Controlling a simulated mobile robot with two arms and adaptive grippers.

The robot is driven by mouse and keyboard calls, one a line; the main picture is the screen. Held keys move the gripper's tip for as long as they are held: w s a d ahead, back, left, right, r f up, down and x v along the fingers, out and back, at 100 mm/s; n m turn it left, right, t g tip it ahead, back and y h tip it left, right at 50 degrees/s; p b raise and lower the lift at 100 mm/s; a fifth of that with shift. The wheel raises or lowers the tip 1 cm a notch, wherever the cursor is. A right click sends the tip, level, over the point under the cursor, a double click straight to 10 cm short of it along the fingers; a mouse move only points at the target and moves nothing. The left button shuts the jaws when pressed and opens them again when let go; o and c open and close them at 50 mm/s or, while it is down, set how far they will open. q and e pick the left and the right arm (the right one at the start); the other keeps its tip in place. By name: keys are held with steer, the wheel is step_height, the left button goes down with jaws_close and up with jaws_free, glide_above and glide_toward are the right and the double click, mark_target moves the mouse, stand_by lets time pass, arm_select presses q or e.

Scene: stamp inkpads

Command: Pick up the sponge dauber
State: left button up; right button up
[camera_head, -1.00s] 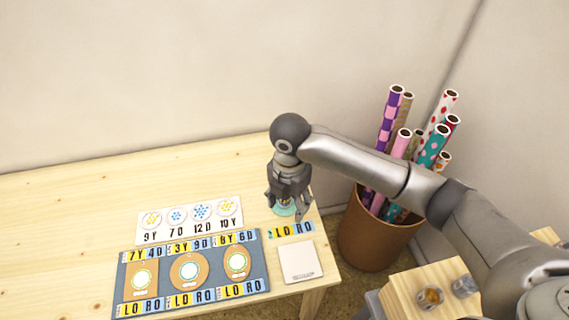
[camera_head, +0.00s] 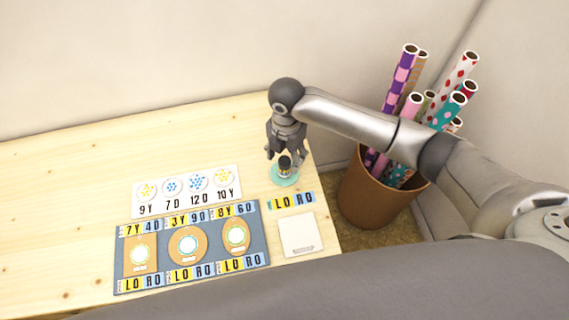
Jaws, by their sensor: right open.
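The sponge dauber (camera_head: 285,165), a small dark upright piece with a yellowish band, stands on a round teal saucer (camera_head: 283,181) near the right end of the table. My right gripper (camera_head: 285,157) is open, pointing down at the dauber. Its fingers are just above and around the top of the dauber; whether they touch it I cannot tell. The dauber's top is partly hidden by the fingers. My left gripper is not in view.
A blue-grey mat (camera_head: 212,278) with round pads and number tiles lies at the front. A white dotted card (camera_head: 187,207) lies behind it, and a white square (camera_head: 300,247) to its right. A brown bin (camera_head: 375,200) of patterned rolls stands off the table's right end.

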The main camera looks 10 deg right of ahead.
mark_target(284, 161)
steer(key=shift+a+f, duration=0.2)
steer(key=shift+f, duration=1.7)
steer(key=c, duration=1.1)
